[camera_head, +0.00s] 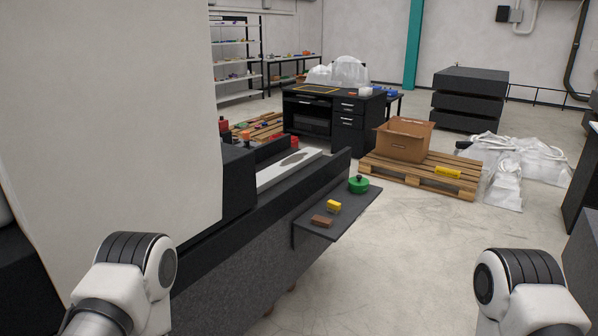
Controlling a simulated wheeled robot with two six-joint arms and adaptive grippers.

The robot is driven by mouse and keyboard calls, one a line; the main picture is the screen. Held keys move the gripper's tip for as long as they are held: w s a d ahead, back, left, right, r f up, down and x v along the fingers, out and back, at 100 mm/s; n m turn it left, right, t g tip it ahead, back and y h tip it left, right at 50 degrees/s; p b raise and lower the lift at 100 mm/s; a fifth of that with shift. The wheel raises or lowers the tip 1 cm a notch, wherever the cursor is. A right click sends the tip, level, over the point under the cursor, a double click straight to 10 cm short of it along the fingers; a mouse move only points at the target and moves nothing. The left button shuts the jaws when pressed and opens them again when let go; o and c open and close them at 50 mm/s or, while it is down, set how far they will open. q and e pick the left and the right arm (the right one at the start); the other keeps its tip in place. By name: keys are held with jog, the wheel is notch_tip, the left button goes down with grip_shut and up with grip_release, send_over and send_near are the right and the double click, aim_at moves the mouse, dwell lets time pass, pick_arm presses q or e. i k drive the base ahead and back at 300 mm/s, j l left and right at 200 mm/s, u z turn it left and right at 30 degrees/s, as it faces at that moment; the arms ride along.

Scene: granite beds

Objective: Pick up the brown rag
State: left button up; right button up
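A flat, dark grey-brown patch (295,158) lies on the pale top strip of the long granite bed (262,180); it looks like a rag, but it is too small to be sure. A small reddish-brown piece (322,221) lies on the dark side shelf and looks more like a block than cloth. Only joints of my two arms show at the bottom left and bottom right. Both my grippers are out of view, far from these things.
The dark shelf (345,212) also holds a yellow block (334,206) and a green round pot (358,185). A large pale panel (110,100) blocks the left. A pallet (415,174) with a cardboard box (404,140) stands behind. The floor at centre right is clear.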

aim_at(326, 222)
jog(key=i+l+u, duration=0.15)
jog(key=u, duration=0.75)
jog(key=i+l+u, duration=0.2)
jog(key=l, duration=0.15)
jog(key=i+l+u, duration=0.2)
jog(key=l, duration=0.15)
jog(key=i+l+u, duration=0.15)
jog(key=l, duration=0.25)
jog(key=i+l+u, duration=0.2)
jog(key=l, duration=0.25)
jog(key=l+u, duration=0.2)
jog(key=l, duration=0.2)
jog(key=i+l, duration=0.1)
jog(key=l, duration=1.1)
jog(key=i, duration=0.05)
